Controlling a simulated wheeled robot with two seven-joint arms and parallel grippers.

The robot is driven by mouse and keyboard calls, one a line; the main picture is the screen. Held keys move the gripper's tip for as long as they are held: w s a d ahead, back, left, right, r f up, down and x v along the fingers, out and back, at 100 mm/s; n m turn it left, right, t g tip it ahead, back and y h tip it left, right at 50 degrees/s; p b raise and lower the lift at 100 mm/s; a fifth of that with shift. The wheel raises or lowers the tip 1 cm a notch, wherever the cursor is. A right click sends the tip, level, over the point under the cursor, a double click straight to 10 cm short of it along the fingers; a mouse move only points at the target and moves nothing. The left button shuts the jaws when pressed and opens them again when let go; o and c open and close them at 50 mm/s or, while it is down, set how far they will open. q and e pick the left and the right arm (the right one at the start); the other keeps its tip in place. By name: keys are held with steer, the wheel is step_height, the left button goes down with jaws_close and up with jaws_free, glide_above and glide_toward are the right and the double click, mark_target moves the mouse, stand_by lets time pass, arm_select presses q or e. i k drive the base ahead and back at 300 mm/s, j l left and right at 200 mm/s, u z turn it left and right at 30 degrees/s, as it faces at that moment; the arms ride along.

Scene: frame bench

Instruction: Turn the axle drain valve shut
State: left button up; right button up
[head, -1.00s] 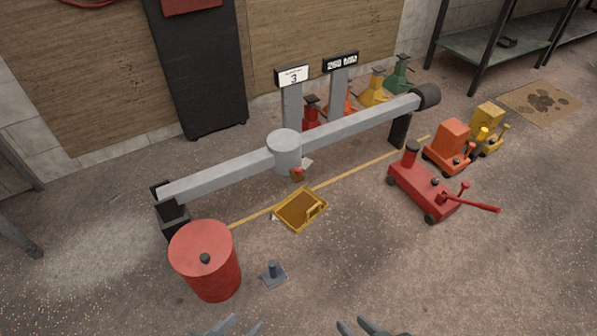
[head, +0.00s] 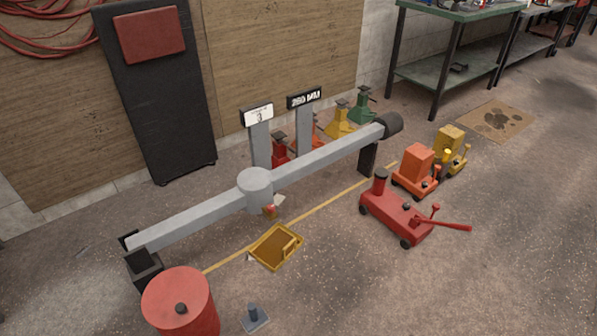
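The grey axle (head: 315,163) runs diagonally across the head view, with a round grey housing (head: 255,187) at its middle. A small red part (head: 270,211), which looks like the drain valve, shows low beside the housing. It is too small to tell how its handle is turned. A yellow tray (head: 268,250) lies on the floor in front of it. Neither of my grippers is in view.
A red drum (head: 182,300) stands at the lower left, with a small grey stand (head: 253,317) beside it. A red jack (head: 396,215) with a long handle sits at right. Coloured stands (head: 340,121) are behind the axle. Floor at lower right is clear.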

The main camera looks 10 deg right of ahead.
mark_target(271, 208)
steer(key=i+l, duration=0.15)
steer(key=i, duration=0.45)
steer(key=i+l+z, duration=0.15)
steer(key=i, duration=0.45)
